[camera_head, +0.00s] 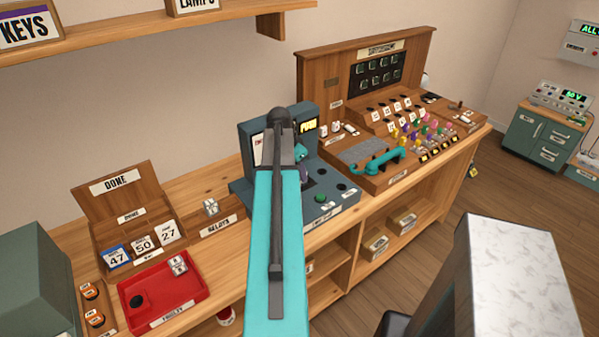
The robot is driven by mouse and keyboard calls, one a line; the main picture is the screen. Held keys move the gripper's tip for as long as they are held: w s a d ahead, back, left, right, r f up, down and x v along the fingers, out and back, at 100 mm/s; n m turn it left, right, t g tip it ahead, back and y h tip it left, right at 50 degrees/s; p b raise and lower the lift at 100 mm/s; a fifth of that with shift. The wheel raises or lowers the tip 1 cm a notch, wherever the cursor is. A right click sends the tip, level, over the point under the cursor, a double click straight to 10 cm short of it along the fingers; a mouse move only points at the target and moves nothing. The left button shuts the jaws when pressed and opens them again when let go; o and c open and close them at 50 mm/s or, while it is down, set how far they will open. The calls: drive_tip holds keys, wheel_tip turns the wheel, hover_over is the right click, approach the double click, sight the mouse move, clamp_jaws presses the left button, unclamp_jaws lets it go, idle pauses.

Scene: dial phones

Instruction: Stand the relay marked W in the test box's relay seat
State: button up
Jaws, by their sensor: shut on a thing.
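The test box (259,193) is a blue-grey console on the wooden bench, with a lit display (309,125), a green button (320,198) and dark round openings. My gripper (304,172) is over its top panel, mostly hidden behind my own teal arm. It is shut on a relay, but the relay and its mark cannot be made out. The relay seat cannot be made out either. A pale relay (210,207) stands at the relays rack (217,228). More pale relays (177,265) are in the red faulty tray (190,292); their letters are too small to read.
Left of the tray is a holder with orange-topped parts (95,318). Behind is the done box (117,183) with numbered cards. Right of the test box is a switchboard (366,152) with a teal handset (385,160) and colored plugs. A shelf (150,33) overhangs at upper left.

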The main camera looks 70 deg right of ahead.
drive_tip(key=shift+f, duration=0.25)
drive_tip(key=o, duration=1.3)
drive_tip(key=shift+r, duration=0.2)
drive_tip(key=shift+r+p, duration=2)
drive_tip(key=shift+r, duration=1.55)
drive_tip(key=shift+r, duration=0.15)
drive_tip(key=shift+r+p, duration=1.15)
drive_tip(key=shift+r, duration=0.75)
